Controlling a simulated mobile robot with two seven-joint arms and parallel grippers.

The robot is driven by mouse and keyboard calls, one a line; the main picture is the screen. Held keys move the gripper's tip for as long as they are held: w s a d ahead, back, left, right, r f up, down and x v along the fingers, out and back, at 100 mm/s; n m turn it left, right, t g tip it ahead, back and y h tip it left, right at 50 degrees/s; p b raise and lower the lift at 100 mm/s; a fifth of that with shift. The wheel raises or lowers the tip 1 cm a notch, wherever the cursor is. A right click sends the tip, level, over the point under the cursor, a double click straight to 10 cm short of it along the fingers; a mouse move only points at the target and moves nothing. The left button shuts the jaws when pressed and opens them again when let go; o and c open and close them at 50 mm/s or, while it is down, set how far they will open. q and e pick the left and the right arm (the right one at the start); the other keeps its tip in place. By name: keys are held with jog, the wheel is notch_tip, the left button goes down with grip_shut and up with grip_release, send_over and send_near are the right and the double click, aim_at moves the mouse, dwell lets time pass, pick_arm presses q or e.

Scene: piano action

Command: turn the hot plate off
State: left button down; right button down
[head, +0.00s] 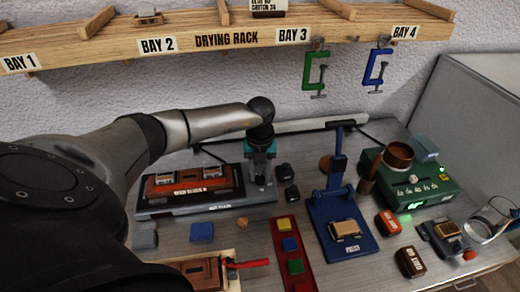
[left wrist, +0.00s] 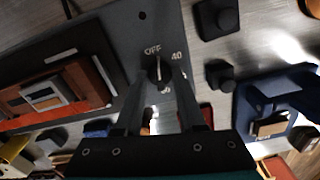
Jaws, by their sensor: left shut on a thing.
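The grey hot plate (head: 150,211) lies on the bench at left, with a reddish-brown piece carrying small wooden parts on top. The left wrist view shows its dark control knob (left wrist: 158,70) with OFF and 40 printed around it. A pale line on the knob points up, close to the OFF lettering; its exact setting is hard to tell. My left gripper (left wrist: 161,78) points down over the plate's right end, its fingers shut on the knob's sides. In the head view my left gripper (head: 261,178) hides the knob. My right gripper is out of view.
Two black blocks (head: 283,172) stand just right of the hot plate. A red tray (head: 279,238) with coloured blocks, a blue stand (head: 326,210) and a green device (head: 437,187) stand farther right. The wooden drying rack (head: 205,42) runs along the wall above.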

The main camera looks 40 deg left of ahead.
aim_at(260, 176)
pick_arm(q)
jog(key=shift+n+p, duration=0.45)
jog(key=shift+n, duration=0.55)
jog(key=c, duration=0.5)
grip_release()
jog(key=shift+r, duration=0.1)
notch_tip(260, 176, up, 15)
dwell(0.4)
